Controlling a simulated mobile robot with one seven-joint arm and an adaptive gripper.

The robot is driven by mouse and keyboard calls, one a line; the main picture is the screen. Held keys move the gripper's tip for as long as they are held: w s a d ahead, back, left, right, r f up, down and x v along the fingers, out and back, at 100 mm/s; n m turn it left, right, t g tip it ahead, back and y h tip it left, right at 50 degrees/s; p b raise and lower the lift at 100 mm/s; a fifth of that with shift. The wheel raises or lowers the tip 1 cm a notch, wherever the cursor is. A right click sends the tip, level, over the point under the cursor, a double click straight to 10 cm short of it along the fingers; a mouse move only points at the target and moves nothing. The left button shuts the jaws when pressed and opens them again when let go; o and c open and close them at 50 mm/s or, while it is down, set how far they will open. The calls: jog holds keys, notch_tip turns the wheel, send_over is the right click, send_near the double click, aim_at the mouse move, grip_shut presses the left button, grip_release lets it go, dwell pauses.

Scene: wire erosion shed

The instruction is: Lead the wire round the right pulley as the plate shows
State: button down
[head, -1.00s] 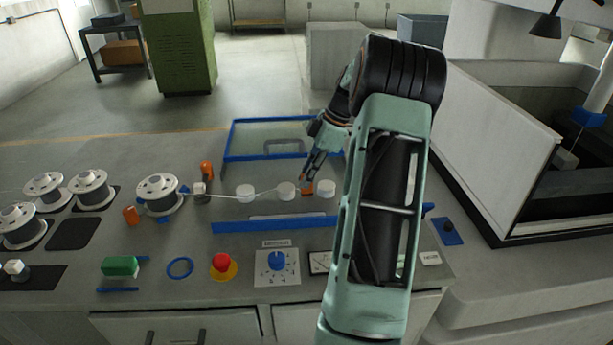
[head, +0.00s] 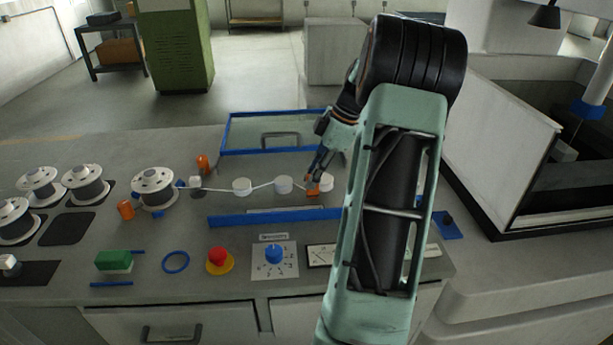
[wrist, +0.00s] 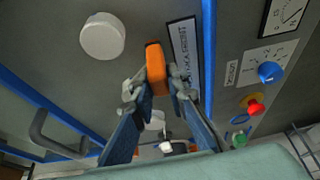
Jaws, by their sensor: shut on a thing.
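My gripper (head: 314,184) is shut on a small orange block (wrist: 156,68) at the wire's end. The thin pale wire (head: 218,190) runs from the front spool (head: 155,187) through a small guide (head: 195,183) past the left pulley (head: 242,186) and the middle pulley (head: 283,184). The white right pulley (head: 326,182) is partly hidden by my arm in the head view. In the wrist view the right pulley (wrist: 102,36) stands apart from the block, to its upper left. The marked plate (wrist: 184,58) lies just right of the block; its drawing is unreadable.
A blue-framed clear cover (head: 268,133) with a handle lies behind the pulleys. A blue rail (head: 270,218) runs in front. A red button (head: 217,256), blue knob (head: 273,254) and meter (head: 320,256) sit nearer. An open-fronted machine tank (head: 500,150) stands right.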

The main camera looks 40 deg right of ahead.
jog(key=shift+s+d+p, duration=0.3)
jog(key=shift+s+d, duration=0.6)
jog(key=shift+d, duration=0.45)
jog(key=shift+s+d+p, duration=0.35)
jog(key=shift+s+d, duration=0.6)
jog(key=shift+d, duration=0.4)
jog(key=shift+s+d+p, duration=0.3)
jog(key=shift+s+d, duration=0.6)
jog(key=shift+d, duration=0.45)
jog(key=shift+w+d+r+p, duration=0.15)
jog(key=shift+w+d+p, duration=0.05)
jog(key=shift+w+p, duration=0.2)
jog(key=w+p, duration=0.1)
jog(key=w+d+p, duration=0.2)
jog(key=shift+w+d, duration=0.25)
jog(key=shift+w, duration=0.15)
jog(key=shift+w+d+p, duration=0.45)
jog(key=shift+w+p, duration=0.1)
jog(key=shift+w, duration=0.1)
